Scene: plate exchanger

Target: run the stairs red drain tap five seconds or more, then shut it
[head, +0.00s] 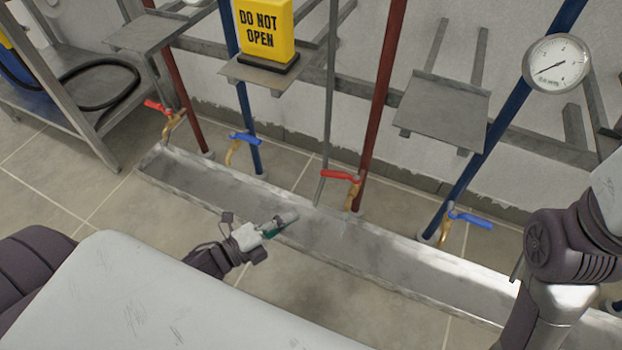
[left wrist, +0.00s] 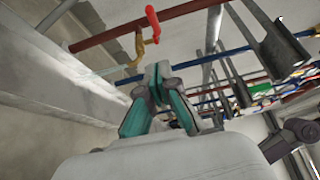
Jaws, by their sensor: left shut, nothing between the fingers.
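A red-handled drain tap (head: 340,176) with a brass body sits low on a red pipe at the middle of the head view. Its lever points left, across the pipe. A thin pale streak below its spout looks like running water; in the left wrist view a pale stream (left wrist: 98,72) also leaves the brass spout, beside the red lever (left wrist: 152,24). Another red tap (head: 160,107) is on the far-left red pipe. No stairs label is legible. My left gripper (head: 291,216) is shut and empty, left of the middle tap and apart from it. My right gripper is out of view.
A long metal trough (head: 270,210) runs below the taps. Blue taps (head: 243,138) and (head: 470,218) are on blue pipes either side. A yellow "DO NOT OPEN" sign (head: 263,32) stands on a shelf; a gauge (head: 557,64) is at upper right. My right arm fills the right edge.

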